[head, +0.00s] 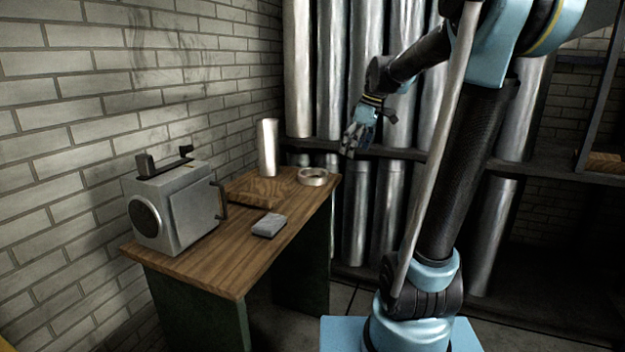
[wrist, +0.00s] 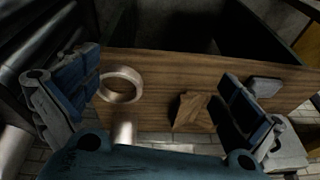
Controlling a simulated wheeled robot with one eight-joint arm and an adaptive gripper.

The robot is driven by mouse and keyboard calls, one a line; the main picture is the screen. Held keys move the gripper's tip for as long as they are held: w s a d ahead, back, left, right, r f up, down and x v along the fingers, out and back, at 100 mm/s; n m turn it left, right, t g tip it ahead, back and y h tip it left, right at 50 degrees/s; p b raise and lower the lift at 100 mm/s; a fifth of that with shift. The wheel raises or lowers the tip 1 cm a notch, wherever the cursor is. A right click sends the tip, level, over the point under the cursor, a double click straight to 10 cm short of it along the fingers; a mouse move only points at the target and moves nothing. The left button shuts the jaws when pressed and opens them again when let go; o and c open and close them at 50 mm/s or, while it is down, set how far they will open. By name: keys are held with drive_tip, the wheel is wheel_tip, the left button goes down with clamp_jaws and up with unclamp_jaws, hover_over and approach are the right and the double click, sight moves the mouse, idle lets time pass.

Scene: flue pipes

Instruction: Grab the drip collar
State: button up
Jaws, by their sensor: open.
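The drip collar is a pale ring (head: 312,177) lying flat at the far right corner of the wooden table (head: 190,262). In the wrist view the ring (wrist: 136,92) shows left of centre, just right of the left finger and apart from it. My gripper (head: 352,143) is open and empty, above and to the right of the table's far end in the head view. In the wrist view its two fingers (wrist: 155,108) are spread wide, with the ring and a wooden block between them in the picture.
A metal cylinder (head: 267,147) stands upright near the collar. A wooden block (head: 254,191), a small grey block (head: 269,224) and a grey metal box with a crank (head: 178,208) are also on the table. Tall pipes (head: 358,215) stand in a rack behind.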

drive_tip(key=w+a+r+n+g+y, duration=0.1)
drive_tip(key=w+a+n, duration=0.2)
drive_tip(key=w, duration=0.4)
drive_tip(key=w+a+r+n, duration=0.2)
drive_tip(key=w+a+n, duration=0.15)
drive_tip(key=w, duration=0.45)
approach(315, 171)
drive_tip(key=s+a+f, duration=0.1)
drive_tip(key=f, duration=0.1)
drive_tip(key=s+a+f, duration=0.1)
drive_tip(key=s+f, duration=0.1)
drive_tip(key=f, duration=0.1)
drive_tip(key=s+a+f, duration=0.1)
drive_tip(key=f, duration=0.1)
drive_tip(key=shift+s+a+f, duration=0.2)
drive_tip(key=shift+s+a, duration=0.1)
drive_tip(key=shift+s, duration=0.1)
drive_tip(key=shift+c, duration=0.2)
drive_tip(key=c, duration=1)
